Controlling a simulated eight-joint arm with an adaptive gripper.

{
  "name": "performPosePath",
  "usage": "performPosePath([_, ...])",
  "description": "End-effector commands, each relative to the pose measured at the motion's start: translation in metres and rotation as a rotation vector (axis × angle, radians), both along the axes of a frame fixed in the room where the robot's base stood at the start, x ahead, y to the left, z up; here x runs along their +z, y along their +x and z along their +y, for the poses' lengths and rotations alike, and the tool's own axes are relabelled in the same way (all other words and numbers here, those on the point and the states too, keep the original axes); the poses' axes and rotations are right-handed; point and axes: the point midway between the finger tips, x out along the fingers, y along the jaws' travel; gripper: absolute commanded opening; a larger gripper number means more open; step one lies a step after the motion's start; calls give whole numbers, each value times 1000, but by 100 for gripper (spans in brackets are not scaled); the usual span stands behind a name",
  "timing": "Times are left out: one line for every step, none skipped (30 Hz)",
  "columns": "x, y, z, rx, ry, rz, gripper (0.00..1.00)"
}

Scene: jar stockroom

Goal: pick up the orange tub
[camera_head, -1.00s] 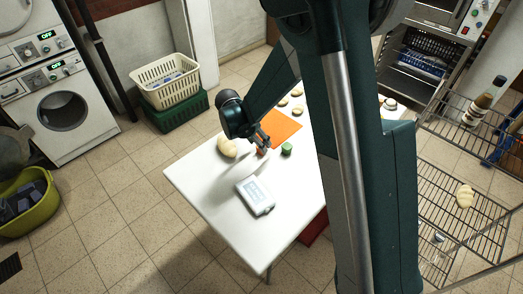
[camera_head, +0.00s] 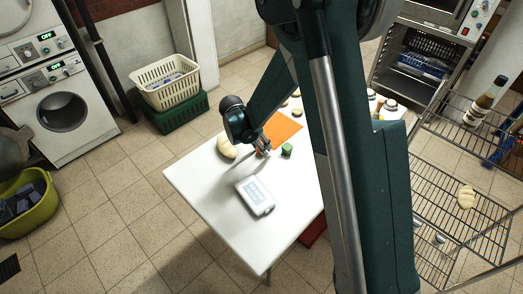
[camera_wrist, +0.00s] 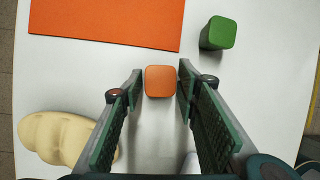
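The orange tub (camera_wrist: 160,81) is a small rounded-square orange block on the white table (camera_head: 195,175). In the wrist view it lies between the two fingertips of my gripper (camera_wrist: 160,80), with a narrow gap on each side. My gripper is open, and the fingers do not appear to touch the tub. In the head view my gripper (camera_head: 263,147) is low over the table and largely hides the tub. How far the fingertips are above the tabletop is hard to tell.
A green tub (camera_wrist: 219,33) stands just right of the orange one. A flat orange mat (camera_wrist: 105,20) lies beyond. A pale, lumpy bread-like item (camera_wrist: 65,137) lies left of the fingers. A white device (camera_head: 255,195) sits near the table's front, with bare tabletop around it.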

Motion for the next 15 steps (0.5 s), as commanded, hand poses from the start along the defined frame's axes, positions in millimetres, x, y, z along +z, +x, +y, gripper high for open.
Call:
performPosePath([0,0,0,0,0,0,25])
performPosePath([0,0,0,0,0,0,21])
performPosePath([0,0,0,0,0,0,15])
performPosePath([0,0,0,0,0,0,13])
performPosePath([0,0,0,0,0,0,13])
performPosePath([0,0,0,0,0,0,13])
performPosePath([0,0,0,0,0,0,13])
performPosePath([0,0,0,0,0,0,13])
performPosePath([0,0,0,0,0,0,13])
performPosePath([0,0,0,0,0,0,13])
performPosePath([0,0,0,0,0,0,13])
performPosePath([0,0,0,0,0,0,13])
performPosePath([1,0,0,0,0,0,13])
performPosePath([1,0,0,0,0,0,13])
performPosePath([2,0,0,0,0,0,13])
